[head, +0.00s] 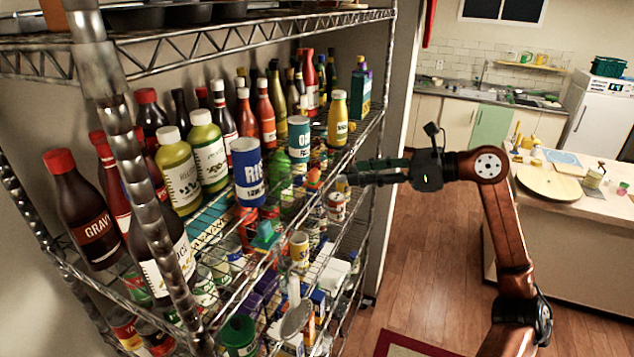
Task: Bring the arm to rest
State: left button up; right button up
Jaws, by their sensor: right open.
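My right arm (512,240) comes in from the lower right and bends at a raised elbow. My right gripper (352,172) points left at the right end of the wire shelf rack (150,205). It is open, and I see nothing held between its fingers. The fingertips are close to the shelf goods, near a yellow bottle (338,120) and below it; I cannot tell whether they touch anything. My left gripper is not in view.
The rack holds many bottles and cans, such as a blue-and-white can (248,172) and a gravy bottle (85,210). A counter (570,200) with a round board (548,182) stands at right. The wooden floor (425,270) between is open, with a rug (410,345) in front.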

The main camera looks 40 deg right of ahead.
jog(key=shift+s+d, duration=0.15)
jog(key=shift+s, duration=0.1)
dwell(0.3)
